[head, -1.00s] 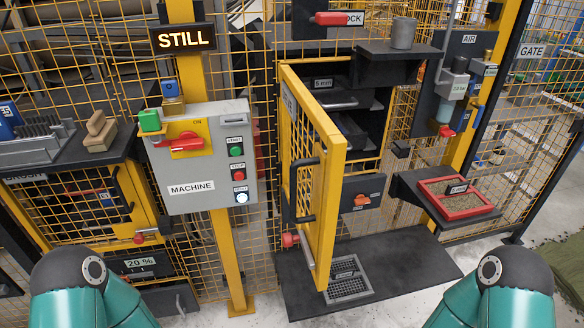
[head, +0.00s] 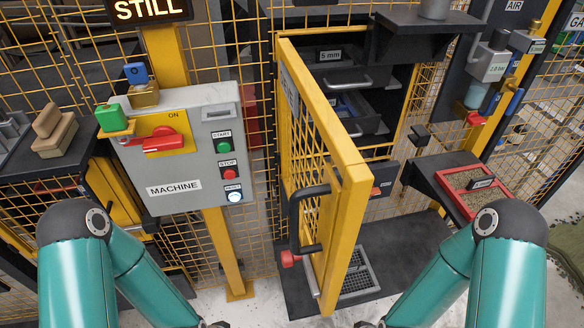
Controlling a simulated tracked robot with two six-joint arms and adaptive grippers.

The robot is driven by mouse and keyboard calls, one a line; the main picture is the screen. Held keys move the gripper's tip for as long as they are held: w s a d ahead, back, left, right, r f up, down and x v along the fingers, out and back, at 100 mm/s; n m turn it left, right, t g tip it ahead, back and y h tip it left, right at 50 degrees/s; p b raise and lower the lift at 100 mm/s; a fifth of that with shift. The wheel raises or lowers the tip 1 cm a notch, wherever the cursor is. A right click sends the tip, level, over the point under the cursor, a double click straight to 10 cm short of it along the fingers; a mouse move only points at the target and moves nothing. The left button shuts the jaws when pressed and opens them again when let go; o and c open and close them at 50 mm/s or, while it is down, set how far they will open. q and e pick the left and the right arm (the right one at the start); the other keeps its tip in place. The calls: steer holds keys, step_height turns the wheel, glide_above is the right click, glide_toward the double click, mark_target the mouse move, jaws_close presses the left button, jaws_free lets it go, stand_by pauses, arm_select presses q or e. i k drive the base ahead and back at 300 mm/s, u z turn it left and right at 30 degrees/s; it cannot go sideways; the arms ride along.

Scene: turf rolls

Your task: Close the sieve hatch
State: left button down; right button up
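The sieve hatch (head: 353,200) is a yellow-framed mesh door, standing open and swung out toward me. Its hinge side is at the left of the opening. A black bar handle (head: 294,222) is on its outer face, with a red knob (head: 290,259) below. Behind it, the dark cabinet shows a drawer labelled 5 mm (head: 330,56) and another drawer (head: 350,108) below. Both my teal arms come up from the bottom edge and bend back down. Only small dark parts show at their lower ends, and neither gripper's fingers are visible. Neither arm touches the hatch.
A grey machine control box (head: 180,150) with a red switch and several buttons stands left of the hatch. A shelf with a red-framed tray (head: 478,190) juts out at right. A dark mat (head: 400,262) with a metal grate (head: 357,272) lies below the hatch.

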mark_target(342, 210)
steer(key=u, duration=0.85)
steer(key=i, duration=0.1)
steer(key=z, duration=1.55)
steer(key=k, duration=1.7)
steer(key=u, duration=0.55)
steer(key=i, duration=1)
steer(key=z, duration=0.1)
